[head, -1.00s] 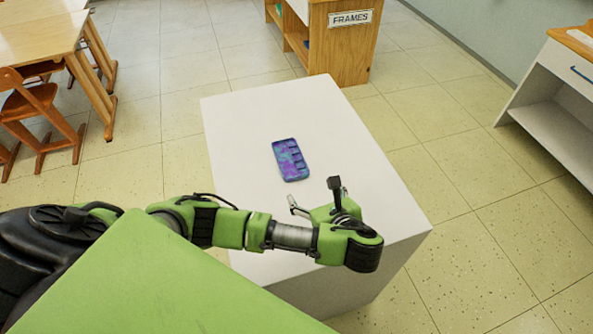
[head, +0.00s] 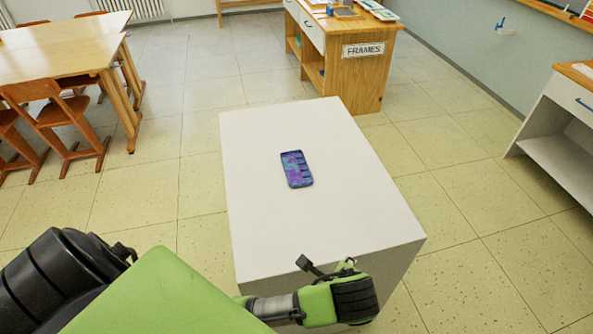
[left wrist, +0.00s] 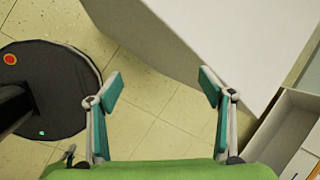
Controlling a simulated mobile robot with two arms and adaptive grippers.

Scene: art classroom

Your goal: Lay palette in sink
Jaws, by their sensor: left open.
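The palette (head: 297,169) is a small blue and purple rectangle with a row of wells along one side. It lies flat on the white block-shaped table (head: 260,215) in the head view. My left gripper (head: 328,264) is at the near edge of the table, well short of the palette. In the left wrist view my left gripper (left wrist: 160,88) is open and empty, its teal finger pads wide apart over the floor, with the table's white side beyond. No sink shows.
A wooden cabinet marked FRAMES (head: 350,75) stands beyond the table. Wooden tables (head: 70,50) and chairs (head: 60,115) are at the left. A white shelf unit (head: 560,130) is at the right. Tiled floor (head: 470,220) is clear right of the white table.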

